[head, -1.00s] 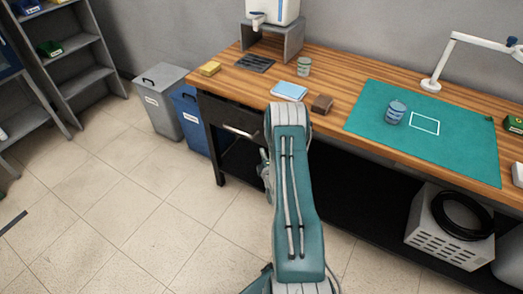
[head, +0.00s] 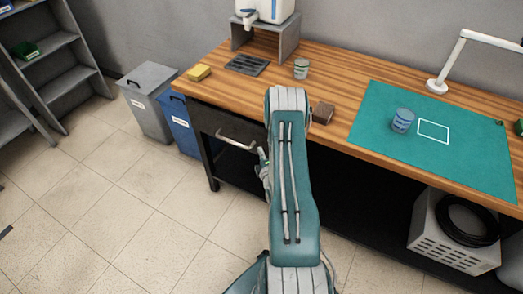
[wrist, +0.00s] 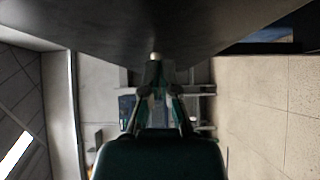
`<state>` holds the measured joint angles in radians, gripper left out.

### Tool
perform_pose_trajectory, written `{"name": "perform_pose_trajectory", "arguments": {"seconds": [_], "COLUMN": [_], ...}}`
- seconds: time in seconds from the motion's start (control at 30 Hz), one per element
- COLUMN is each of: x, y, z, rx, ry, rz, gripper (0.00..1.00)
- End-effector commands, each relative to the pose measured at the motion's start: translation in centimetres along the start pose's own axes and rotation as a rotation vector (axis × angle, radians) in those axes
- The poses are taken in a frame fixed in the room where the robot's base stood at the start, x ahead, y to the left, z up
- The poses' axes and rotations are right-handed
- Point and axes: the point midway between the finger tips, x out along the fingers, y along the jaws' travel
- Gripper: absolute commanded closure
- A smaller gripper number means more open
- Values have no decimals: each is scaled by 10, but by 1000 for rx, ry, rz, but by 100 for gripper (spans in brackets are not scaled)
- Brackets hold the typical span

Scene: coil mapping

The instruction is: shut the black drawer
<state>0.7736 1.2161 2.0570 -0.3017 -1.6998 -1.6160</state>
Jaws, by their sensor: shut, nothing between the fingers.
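The black drawer (head: 214,122) is under the left end of the wooden workbench, with a pale metal bar handle (head: 236,142) on its front. Its front looks close to the bench frame; I cannot tell if a gap remains. My gripper (head: 265,158) is low, just right of the handle, mostly hidden behind my teal arm. In the wrist view my gripper (wrist: 155,78) is shut and empty, its tips close below a broad dark surface (wrist: 100,25) that is probably the drawer front. Contact cannot be made out.
The workbench (head: 340,105) carries a yellow sponge (head: 199,72), a brown block (head: 323,113), a cup (head: 301,69) and a green mat (head: 440,165) with a blue can (head: 402,121). Grey (head: 148,98) and blue (head: 184,122) bins stand left of the bench. The floor at front left is clear.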

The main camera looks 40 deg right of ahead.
Motion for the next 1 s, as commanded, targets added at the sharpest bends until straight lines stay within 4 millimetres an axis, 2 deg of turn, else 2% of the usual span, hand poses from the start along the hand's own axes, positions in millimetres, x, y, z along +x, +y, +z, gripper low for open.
{"name": "perform_pose_trajectory", "arguments": {"seconds": [0.23, 0.4, 0.53, 1.0], "x": [7, 29, 40, 45], "y": [-3, -3, -3, -2], "z": [10, 32, 41, 46], "rx": [6, 6, 6, 6], "ry": [-2, -3, -2, -4], "rz": [-2, 0, -1, 0], "gripper": [100, 100, 100, 100]}}
